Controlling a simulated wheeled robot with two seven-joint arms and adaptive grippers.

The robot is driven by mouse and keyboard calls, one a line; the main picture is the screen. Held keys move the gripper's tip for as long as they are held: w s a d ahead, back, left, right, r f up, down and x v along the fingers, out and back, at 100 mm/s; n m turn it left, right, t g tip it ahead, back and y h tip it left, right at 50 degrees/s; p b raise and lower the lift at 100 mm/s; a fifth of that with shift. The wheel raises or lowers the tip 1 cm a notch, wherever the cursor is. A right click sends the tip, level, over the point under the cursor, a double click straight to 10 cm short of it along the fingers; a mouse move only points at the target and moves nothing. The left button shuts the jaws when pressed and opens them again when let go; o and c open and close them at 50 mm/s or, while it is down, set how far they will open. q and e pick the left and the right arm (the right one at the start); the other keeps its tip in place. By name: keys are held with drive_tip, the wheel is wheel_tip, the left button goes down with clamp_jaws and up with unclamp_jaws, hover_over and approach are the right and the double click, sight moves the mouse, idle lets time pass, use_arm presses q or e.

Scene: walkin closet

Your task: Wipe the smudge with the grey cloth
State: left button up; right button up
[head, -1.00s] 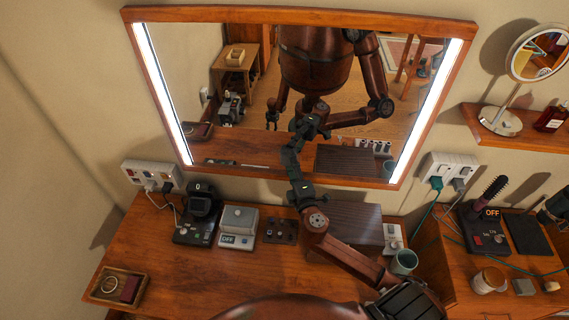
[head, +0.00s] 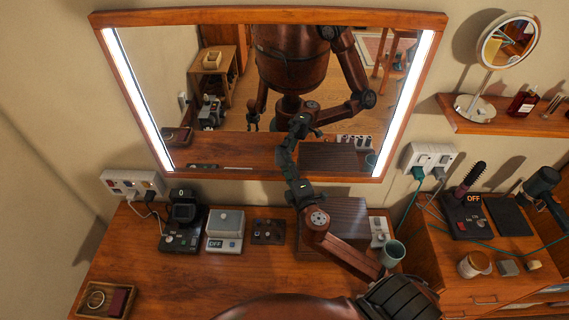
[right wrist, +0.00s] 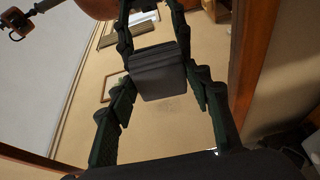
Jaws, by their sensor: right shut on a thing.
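My right gripper (head: 288,166) is raised against the lower middle of the wall mirror (head: 265,182), and its reflection shows just above it. In the right wrist view the right gripper (right wrist: 160,88) is shut on the grey cloth (right wrist: 162,82), a dark folded pad between the fingers. The pad faces the mirror glass; whether it touches cannot be told. A faint speckled smudge (right wrist: 165,104) shows just below the cloth in the right wrist view. I cannot make the smudge out in the head view. My left gripper is not directly in view.
A small tray (head: 82,308) is at the left. A shelf (head: 450,115) with a round mirror (head: 505,45) is at the right.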

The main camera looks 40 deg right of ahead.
sight(251, 155)
drive_tip(key=shift+w+a+p, duration=0.1)
drive_tip(key=shift+w+a, duration=1.05)
drive_tip(key=shift+a, duration=0.35)
drive_tip(key=shift+w+a+p, duration=0.1)
drive_tip(key=shift+w+a, duration=1)
drive_tip(key=shift+a, duration=0.4)
drive_tip(key=shift+w+a+p, duration=0.1)
drive_tip(key=shift+w+a, duration=1.05)
drive_tip(key=shift+a, duration=0.35)
drive_tip(key=s+a, duration=0.3)
drive_tip(key=s, duration=0.2)
drive_tip(key=shift+a, duration=0.3)
drive_tip(key=shift+s+a, duration=0.9)
drive_tip(key=shift+s, duration=0.25)
